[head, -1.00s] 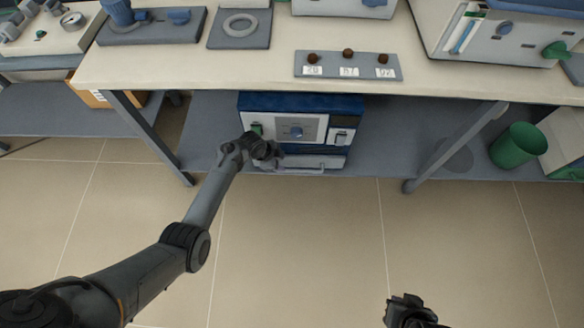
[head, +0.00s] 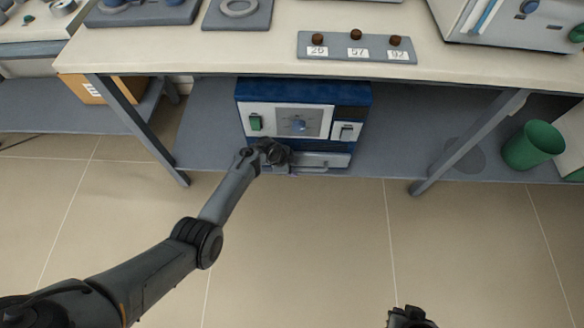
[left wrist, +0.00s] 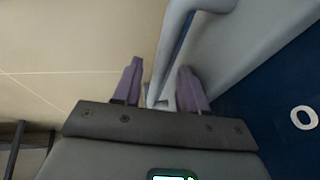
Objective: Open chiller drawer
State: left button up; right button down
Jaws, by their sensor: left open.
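The chiller (head: 352,98) is a blue box with a white front panel on the shelf under the bench. Its drawer (head: 335,159) is the low grey front with a bar handle (head: 318,170), and it looks shut. My left gripper (head: 280,160) is at the left end of the handle. In the left wrist view, the handle (left wrist: 173,40) runs between the two purple fingers of the open left gripper (left wrist: 161,85), with gaps on both sides. My right gripper (head: 410,318) shows only partly at the bottom edge, too little to tell its jaws.
A table leg (head: 475,140) stands right of the chiller and another (head: 135,130) left of it. A green bin (head: 533,145) is on the shelf at right. The bench top (head: 200,55) overhangs the chiller. The floor in front is clear.

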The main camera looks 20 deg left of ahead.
pick_arm(q)
grip_shut()
dwell(0.4)
